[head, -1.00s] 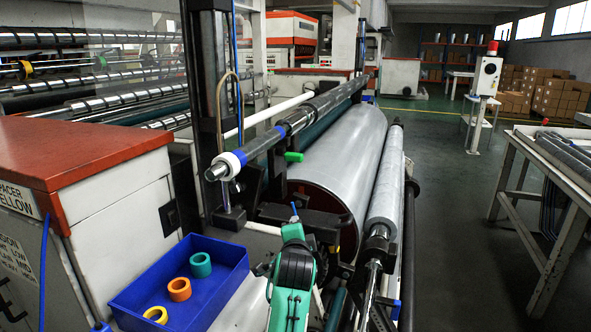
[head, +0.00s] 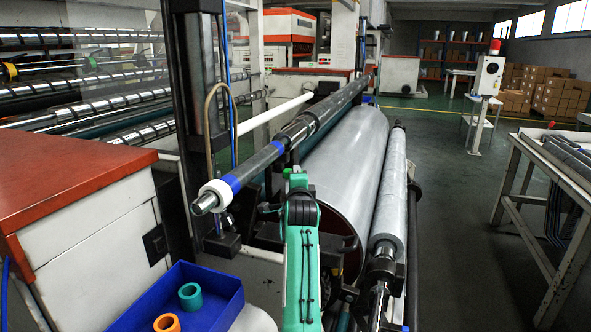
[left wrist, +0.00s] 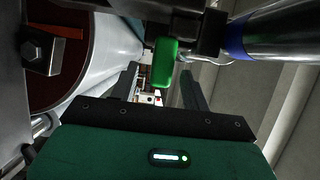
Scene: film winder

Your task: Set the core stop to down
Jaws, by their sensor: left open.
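The core stop appears to be the green-ended lever below the steel shaft; its green grip (head: 297,179) shows just above my left gripper in the head view. In the left wrist view the green grip (left wrist: 165,63) hangs from a dark bracket, ahead of my left gripper (left wrist: 160,82). The two dark fingers stand apart, one on each side of the grip in the picture. I cannot tell whether either touches it. In the head view my green left arm hides the fingers and the lever's lower surroundings. My right gripper is in neither view.
The steel shaft (head: 262,160) with a white collar (head: 216,192) and blue band (head: 230,184) runs above the lever. The large film roll (head: 350,150) and a narrower roller (head: 388,195) lie right. A blue bin (head: 222,298) with coloured rings stands lower left.

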